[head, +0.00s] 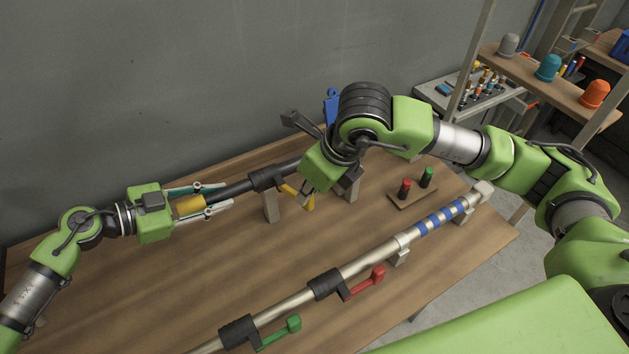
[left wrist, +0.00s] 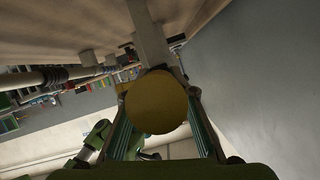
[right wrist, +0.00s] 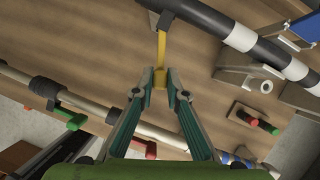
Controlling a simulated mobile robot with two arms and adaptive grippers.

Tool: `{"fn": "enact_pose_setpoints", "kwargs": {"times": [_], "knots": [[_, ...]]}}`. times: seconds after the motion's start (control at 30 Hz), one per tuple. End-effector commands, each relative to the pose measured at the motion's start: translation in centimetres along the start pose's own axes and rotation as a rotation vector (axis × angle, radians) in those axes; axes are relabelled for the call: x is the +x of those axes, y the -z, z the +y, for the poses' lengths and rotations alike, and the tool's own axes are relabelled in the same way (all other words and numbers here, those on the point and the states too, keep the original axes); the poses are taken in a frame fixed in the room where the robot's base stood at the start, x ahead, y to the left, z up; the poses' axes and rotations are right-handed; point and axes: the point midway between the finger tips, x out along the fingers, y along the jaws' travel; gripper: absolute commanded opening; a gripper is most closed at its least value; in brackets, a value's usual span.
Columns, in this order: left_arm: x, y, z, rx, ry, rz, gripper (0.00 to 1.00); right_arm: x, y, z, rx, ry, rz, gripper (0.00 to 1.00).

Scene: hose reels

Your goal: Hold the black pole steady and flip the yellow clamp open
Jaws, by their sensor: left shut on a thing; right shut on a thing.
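The black pole (head: 235,189) lies across supports at the back of the table, with a yellow end (head: 189,205). My left gripper (head: 207,200) is shut around the pole near that end. In the left wrist view the round yellow end cap (left wrist: 157,102) sits between the fingers. The yellow clamp lever (head: 289,190) sticks out from a black clamp body (head: 267,178) on the pole. My right gripper (right wrist: 160,78) is shut on the lever's free end; the lever (right wrist: 161,48) shows in the right wrist view. In the head view my right arm hides part of the pole.
A second, metal pole (head: 372,259) with blue bands lies in front, carrying a red lever (head: 365,281) and a green lever (head: 280,333). A small board (head: 412,197) holds a red and a green peg. Shelves (head: 545,82) stand at the right. The table's left front is clear.

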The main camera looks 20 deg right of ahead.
Motion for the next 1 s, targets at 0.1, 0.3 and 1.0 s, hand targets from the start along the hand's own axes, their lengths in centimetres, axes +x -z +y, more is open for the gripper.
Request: {"fn": "enact_pose_setpoints", "kwargs": {"times": [0.1, 0.3, 1.0], "knots": [[0.0, 0.1, 0.0, 0.002, 0.000, 0.002, 0.00, 0.0, -0.1, 1.1, 0.093, 0.036, -0.002, 0.00], [0.0, 0.1, 0.0, 0.001, 0.000, 0.002, 0.00, 0.1, -0.4, 2.2, 0.236, 0.095, -0.002, 0.00], [0.0, 0.2, 0.0, 0.001, -0.001, 0.003, 0.00, 0.3, -0.8, 3.4, 0.423, 0.173, -0.002, 0.00]]}}
